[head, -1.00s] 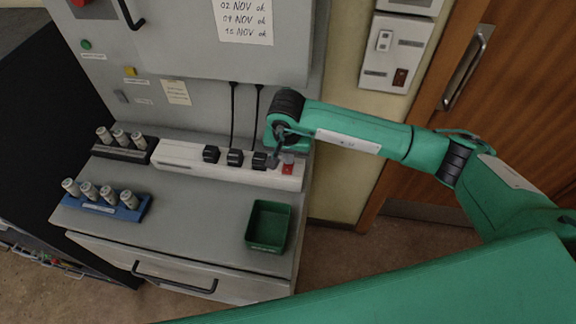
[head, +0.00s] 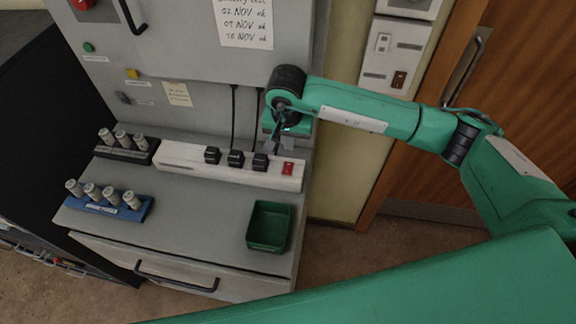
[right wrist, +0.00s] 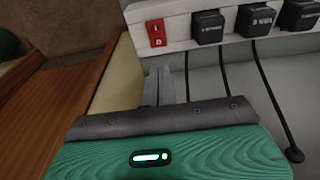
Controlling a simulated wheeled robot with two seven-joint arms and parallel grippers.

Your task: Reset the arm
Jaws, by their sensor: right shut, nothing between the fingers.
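My right arm reaches in from the right in the head view. My right gripper (head: 277,138) is shut and empty, just above the right end of the white power strip (head: 200,162). The strip carries a red switch (head: 288,168) and several black plugs (head: 236,158). In the right wrist view my shut fingers (right wrist: 166,86) show below the red switch (right wrist: 155,33), apart from it. The strip's plugs (right wrist: 257,19) are to the right there. My left gripper is not in view.
A green tray (head: 268,246) stands empty on the grey console top. A blue rack (head: 130,211) and a black rack (head: 110,154) hold grey cylinders at the left. The cabinet front (head: 185,45) rises behind. A wooden door (head: 500,150) stands at the right.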

